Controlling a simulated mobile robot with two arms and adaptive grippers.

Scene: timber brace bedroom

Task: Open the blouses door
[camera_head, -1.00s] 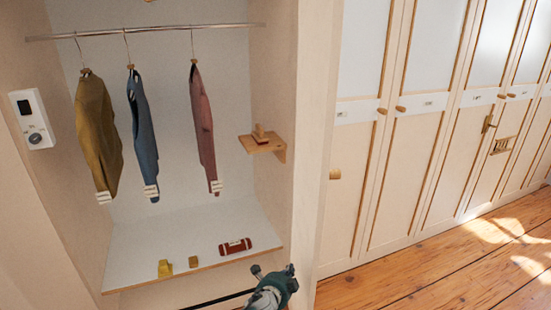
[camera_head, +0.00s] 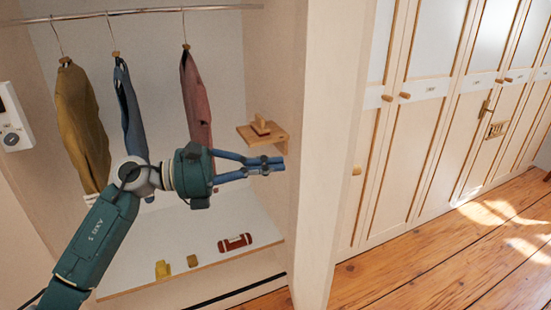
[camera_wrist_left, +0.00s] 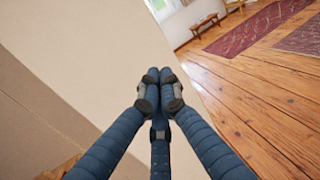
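A row of tall cream cupboard doors with wood trim stands at the right in the head view, all looking shut. The nearest doors have round wooden knobs, a left knob (camera_head: 387,98) and a right knob (camera_head: 405,96), beside small white label plates (camera_head: 427,87). The lettering is too small to read, so I cannot tell which is the blouses door. My left gripper (camera_head: 278,164) is in front of the open alcove, left of the doors and apart from them. In the left wrist view its fingers (camera_wrist_left: 160,80) are drawn together with nothing between them. My right gripper is not in view.
A cream partition (camera_head: 325,150) stands between my left gripper and the doors. Hanging clothes (camera_head: 197,95), a small wooden shelf (camera_head: 282,133) and a lower shelf (camera_head: 215,263) fill the alcove. The wooden floor (camera_head: 440,250) before the doors is clear.

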